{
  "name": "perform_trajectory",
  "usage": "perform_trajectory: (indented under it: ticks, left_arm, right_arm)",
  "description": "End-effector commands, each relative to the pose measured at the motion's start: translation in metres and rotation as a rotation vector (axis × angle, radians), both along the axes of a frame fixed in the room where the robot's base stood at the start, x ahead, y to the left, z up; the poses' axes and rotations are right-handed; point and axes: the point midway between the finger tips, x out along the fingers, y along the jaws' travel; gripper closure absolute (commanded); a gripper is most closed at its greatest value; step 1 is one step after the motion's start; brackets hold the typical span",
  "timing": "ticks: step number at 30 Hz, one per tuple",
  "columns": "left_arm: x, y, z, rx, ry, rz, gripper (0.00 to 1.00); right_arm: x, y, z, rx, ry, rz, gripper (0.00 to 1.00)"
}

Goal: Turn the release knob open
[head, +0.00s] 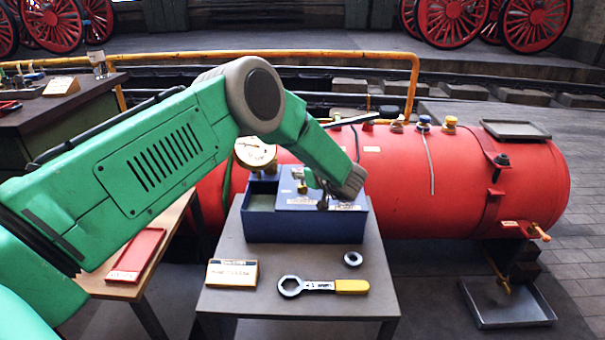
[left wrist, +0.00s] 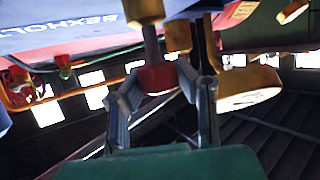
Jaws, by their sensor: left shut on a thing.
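My left gripper (head: 323,197) is over the front right part of the blue box (head: 305,230), which stands on a small grey table. In the left wrist view its two fingers (left wrist: 160,84) close from both sides on a small red knob (left wrist: 158,77) on a grey stem. A brass-yellow round part (left wrist: 145,12) is at the other end of that stem. In the head view the gripped knob is hidden by the gripper and wrist. My right gripper is in neither view.
A wrench with a yellow handle (head: 322,286), a nut (head: 353,259) and a label card (head: 232,272) lie in front of the box. A red boiler (head: 440,185) stands behind. A red tray (head: 137,254) lies at left.

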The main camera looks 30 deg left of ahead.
Motion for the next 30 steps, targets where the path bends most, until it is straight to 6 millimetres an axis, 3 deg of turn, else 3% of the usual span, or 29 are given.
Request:
perform_trajectory:
  ticks: [1, 12, 29, 30]
  left_arm:
    - [-0.002, -0.004, -0.011, -0.01, 0.008, 0.031, 1.0]
    - [-0.002, -0.004, -0.01, -0.012, 0.012, 0.193, 1.0]
    - [-0.002, -0.005, -0.009, -0.013, 0.014, 0.222, 1.0]
    - [-0.002, -0.005, -0.009, -0.013, 0.013, 0.221, 0.68]
  right_arm:
    - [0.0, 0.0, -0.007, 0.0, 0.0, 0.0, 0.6]
    - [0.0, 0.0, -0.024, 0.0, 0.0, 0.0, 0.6]
    - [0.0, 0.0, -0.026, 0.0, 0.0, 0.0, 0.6]
    - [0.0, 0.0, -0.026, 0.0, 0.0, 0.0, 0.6]
